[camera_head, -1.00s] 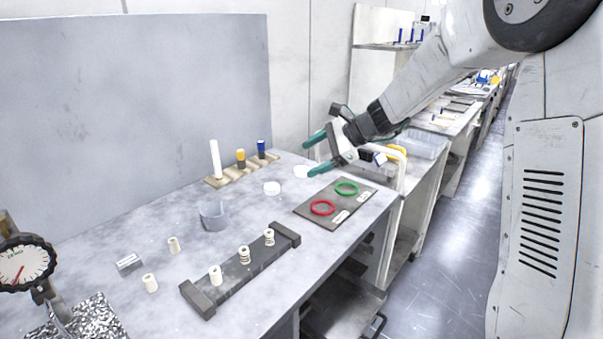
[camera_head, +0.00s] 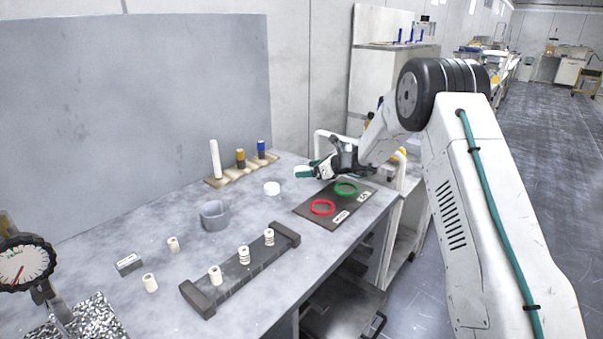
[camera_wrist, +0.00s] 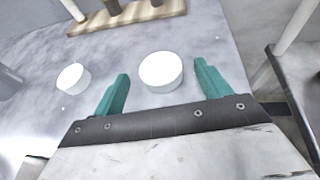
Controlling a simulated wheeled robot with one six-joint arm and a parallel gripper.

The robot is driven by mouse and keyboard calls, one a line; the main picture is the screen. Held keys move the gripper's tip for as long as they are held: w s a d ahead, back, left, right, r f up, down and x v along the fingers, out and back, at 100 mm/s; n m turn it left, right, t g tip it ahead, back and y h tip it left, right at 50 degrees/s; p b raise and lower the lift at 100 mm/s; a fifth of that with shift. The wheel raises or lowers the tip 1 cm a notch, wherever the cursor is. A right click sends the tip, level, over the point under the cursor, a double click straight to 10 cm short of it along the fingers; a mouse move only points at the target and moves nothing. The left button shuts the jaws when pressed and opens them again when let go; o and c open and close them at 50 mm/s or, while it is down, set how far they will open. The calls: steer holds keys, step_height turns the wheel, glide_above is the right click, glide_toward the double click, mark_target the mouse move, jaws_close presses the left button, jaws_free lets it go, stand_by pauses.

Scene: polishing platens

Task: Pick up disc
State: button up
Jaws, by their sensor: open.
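Two white discs show in the wrist view. One disc (camera_wrist: 161,71) appears between my two teal fingertips, with gaps on both sides. The other disc (camera_wrist: 73,78) lies to the left, outside my fingers, and shows in the head view (camera_head: 272,188) on the grey bench. My gripper (camera_head: 307,171) is open and low over the bench's far right part; in the wrist view (camera_wrist: 160,74) its fingers stand apart.
A wooden rack (camera_head: 240,170) with upright pegs stands behind the discs. A dark mat with a red ring (camera_head: 323,207) and a green ring (camera_head: 346,188) lies in front of my gripper. A grey cup (camera_head: 214,215) and a dark bar (camera_head: 240,268) with pale spools stand further left.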

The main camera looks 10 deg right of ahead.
steer(key=shift+x, duration=1.1)
steer(key=c, duration=1.2)
steer(key=shift+o, duration=0.2)
